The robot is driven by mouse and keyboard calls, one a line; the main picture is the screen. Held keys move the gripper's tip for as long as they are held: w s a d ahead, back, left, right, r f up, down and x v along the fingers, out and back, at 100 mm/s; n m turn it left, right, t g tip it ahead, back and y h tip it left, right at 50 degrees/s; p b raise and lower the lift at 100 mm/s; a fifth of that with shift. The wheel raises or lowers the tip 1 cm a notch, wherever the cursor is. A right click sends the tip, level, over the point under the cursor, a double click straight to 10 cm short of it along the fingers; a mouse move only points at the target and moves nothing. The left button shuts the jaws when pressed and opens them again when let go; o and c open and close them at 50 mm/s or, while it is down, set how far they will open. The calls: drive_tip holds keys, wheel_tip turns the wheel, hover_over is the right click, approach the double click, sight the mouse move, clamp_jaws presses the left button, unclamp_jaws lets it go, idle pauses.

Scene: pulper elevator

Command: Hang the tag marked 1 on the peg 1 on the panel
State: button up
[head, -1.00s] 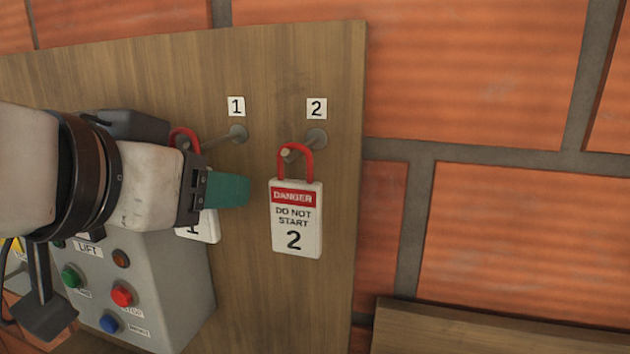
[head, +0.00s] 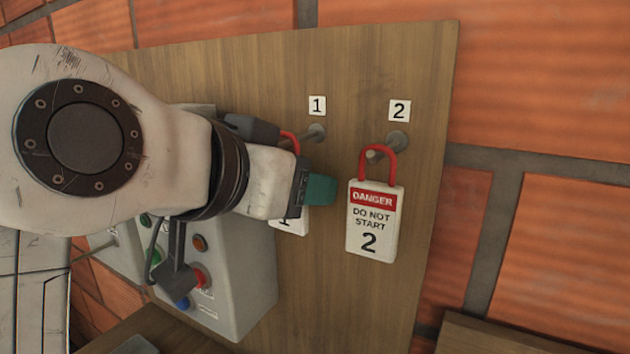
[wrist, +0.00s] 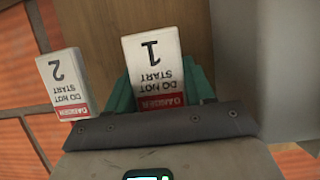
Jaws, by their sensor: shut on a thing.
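The tag marked 1 (head: 290,226) is white with a red loop, mostly hidden behind my gripper in the head view. In the wrist view the tag (wrist: 154,62) sits between my teal fingers, its number upside down. My gripper (head: 320,189) is shut on it, close in front of the wooden panel (head: 432,70). Peg 1 (head: 316,132) sticks out below the label "1" (head: 317,105). The red loop shows at the peg's outer end, but the arm hides part of it. I cannot tell whether the loop is around the peg or beside it.
The tag marked 2 (head: 372,222) hangs by its red loop on peg 2 (head: 394,142), close to the right of my fingers. A grey control box (head: 245,270) with coloured buttons is mounted below and left of them. A brick wall (head: 560,100) lies behind the panel.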

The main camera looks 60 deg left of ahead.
drive_tip(key=o, duration=1.2)
drive_tip(key=b+v, duration=0.2)
drive_tip(key=v, duration=0.8)
drive_tip(key=shift+s+d+r, duration=0.15)
drive_tip(key=shift+s+d, duration=0.05)
drive_tip(key=shift+s, duration=0.15)
